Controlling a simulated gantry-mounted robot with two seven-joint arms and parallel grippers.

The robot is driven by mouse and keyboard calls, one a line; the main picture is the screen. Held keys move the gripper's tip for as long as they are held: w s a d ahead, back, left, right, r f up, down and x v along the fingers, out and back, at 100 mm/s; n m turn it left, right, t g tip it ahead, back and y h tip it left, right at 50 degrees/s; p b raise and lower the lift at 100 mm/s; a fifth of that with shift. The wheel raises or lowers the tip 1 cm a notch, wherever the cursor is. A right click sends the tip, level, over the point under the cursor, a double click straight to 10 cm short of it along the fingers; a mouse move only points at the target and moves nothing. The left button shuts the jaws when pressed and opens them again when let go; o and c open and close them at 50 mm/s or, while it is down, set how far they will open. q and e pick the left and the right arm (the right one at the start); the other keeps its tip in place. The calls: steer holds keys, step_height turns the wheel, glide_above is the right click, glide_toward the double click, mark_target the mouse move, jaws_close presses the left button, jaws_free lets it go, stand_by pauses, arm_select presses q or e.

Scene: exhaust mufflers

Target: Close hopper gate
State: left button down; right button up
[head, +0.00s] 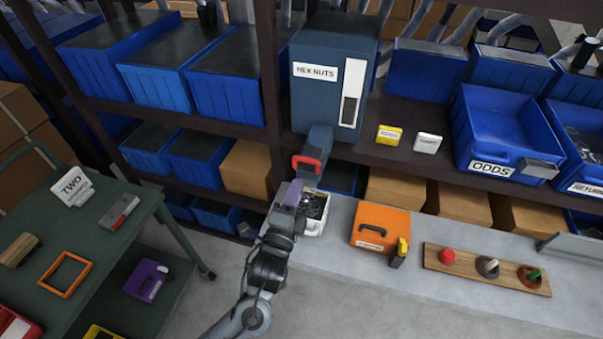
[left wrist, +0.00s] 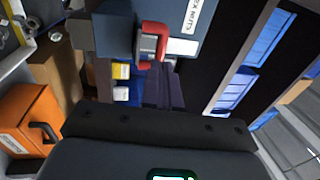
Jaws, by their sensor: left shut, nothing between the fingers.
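The blue-grey hopper (head: 333,75) labelled HEX NUTS stands on the shelf, with a white strip and dark slot on its front. Its chute (head: 318,140) slopes down at the front and carries a red U-shaped gate handle (head: 307,165). The handle also shows in the left wrist view (left wrist: 153,42). A white bin (head: 315,228) with dark pieces in it stands below the chute. My left gripper (head: 293,190) is shut and empty, just below and left of the red handle, and appears apart from it. Its fingers partly hide the bin. My right gripper is not in view.
An orange case (head: 380,226) and a wooden board (head: 487,270) with several knobs lie on the grey bench right of the bin. Yellow (head: 389,136) and white (head: 428,142) small boxes sit on the shelf. A green cart (head: 98,225) stands at left.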

arm_select(q)
steer(key=x, duration=0.5)
stand_by(0.3)
steer(key=shift+w, duration=0.1)
